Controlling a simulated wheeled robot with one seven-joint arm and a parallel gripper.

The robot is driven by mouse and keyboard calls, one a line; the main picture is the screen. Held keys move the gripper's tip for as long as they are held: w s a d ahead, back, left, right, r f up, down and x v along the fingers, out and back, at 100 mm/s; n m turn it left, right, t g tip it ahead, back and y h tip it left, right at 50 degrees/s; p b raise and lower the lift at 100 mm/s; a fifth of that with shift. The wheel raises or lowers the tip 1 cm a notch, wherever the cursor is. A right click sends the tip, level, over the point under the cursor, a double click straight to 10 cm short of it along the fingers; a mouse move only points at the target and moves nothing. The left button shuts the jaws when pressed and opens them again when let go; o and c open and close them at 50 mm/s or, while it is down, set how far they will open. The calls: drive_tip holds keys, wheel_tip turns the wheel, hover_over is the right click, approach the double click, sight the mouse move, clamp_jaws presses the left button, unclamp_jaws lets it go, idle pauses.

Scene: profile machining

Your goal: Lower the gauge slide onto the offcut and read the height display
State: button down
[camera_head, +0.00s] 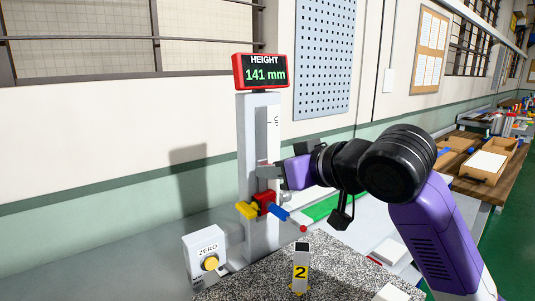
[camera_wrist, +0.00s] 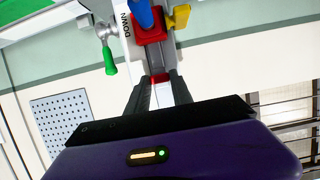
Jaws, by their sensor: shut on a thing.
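The height gauge column (camera_head: 259,120) stands upright behind a speckled granite plate. Its display (camera_head: 260,70) reads HEIGHT 141 mm. The gauge slide (camera_head: 264,202) is red, with a yellow piece and a blue arm ending in a red tip. In the wrist view the slide (camera_wrist: 150,28) is just past my fingertips. My gripper (camera_head: 266,172) is at the column, level with the upper side of the slide. In the wrist view its fingers (camera_wrist: 159,79) are shut on a red part of the slide.
A ZERO box (camera_head: 206,252) with a yellow button stands left of the column. A lever with a green end (camera_wrist: 110,62) is beside the slide in the wrist view. The granite plate (camera_head: 250,285) is mostly bare. A wooden bench (camera_head: 480,175) with trays stands far right.

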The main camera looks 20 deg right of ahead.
drive_tip(key=shift+f+b, duration=0.7)
drive_tip(key=shift+f, duration=1.1)
drive_tip(key=c, duration=1.2)
unclamp_jaws()
drive_tip(key=shift+c, duration=0.2)
drive_tip(key=shift+s+d, duration=0.3)
drive_tip(key=shift+s, duration=0.65)
drive_tip(key=shift+s+d, duration=0.3)
drive_tip(key=shift+s, duration=0.65)
drive_tip(key=shift+s+d, duration=0.3)
drive_tip(key=shift+s, duration=0.65)
